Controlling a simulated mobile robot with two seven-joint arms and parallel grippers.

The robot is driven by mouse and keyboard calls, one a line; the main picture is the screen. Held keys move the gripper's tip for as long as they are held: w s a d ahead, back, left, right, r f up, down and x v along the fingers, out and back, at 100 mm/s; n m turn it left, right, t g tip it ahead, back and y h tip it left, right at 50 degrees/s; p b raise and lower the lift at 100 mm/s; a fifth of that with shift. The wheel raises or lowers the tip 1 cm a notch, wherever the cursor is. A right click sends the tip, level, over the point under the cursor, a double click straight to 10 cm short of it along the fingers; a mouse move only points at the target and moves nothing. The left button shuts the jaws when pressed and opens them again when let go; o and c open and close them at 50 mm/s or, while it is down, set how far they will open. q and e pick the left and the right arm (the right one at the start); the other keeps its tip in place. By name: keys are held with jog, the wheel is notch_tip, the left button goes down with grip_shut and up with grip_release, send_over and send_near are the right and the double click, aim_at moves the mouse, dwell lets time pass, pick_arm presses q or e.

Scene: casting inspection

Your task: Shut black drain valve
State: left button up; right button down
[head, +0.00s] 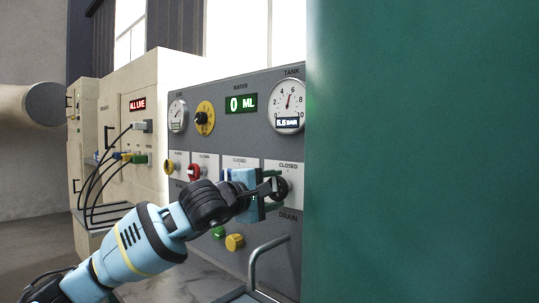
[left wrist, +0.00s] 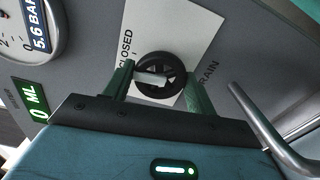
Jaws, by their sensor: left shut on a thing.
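The black drain valve (head: 281,188) is a round handwheel on a white plate marked CLOSED above and DRAIN below, on the grey panel. In the left wrist view the black drain valve (left wrist: 161,74) has a pale bar across its hub. My left gripper (head: 272,191) reaches it from the left, and its green fingers stand on either side of the wheel. It also shows in the left wrist view (left wrist: 158,88), shut on the wheel. The gripper hides part of the wheel and plate in the head view. My right gripper is in neither view.
A large green surface (head: 420,150) fills the right side. A metal rail (head: 262,258) stands below the valve.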

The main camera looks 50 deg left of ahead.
pick_arm(q)
jog(key=shift+s+a+r+m, duration=0.15)
jog(key=shift+r+m, duration=0.25)
jog(key=shift+m, duration=0.45)
jog(key=shift+s+a+r+m, duration=0.1)
jog(key=shift+r+m, duration=0.25)
jog(key=shift+m, duration=0.5)
jog(key=shift+c, duration=0.2)
jog(key=o, duration=0.9)
jog(key=shift+d, duration=0.1)
jog(key=shift+o, duration=0.5)
jog(key=shift+f, duration=0.15)
jog(key=shift+w+d+f, duration=0.1)
jog(key=shift+f, duration=0.1)
jog(key=shift+f, duration=0.1)
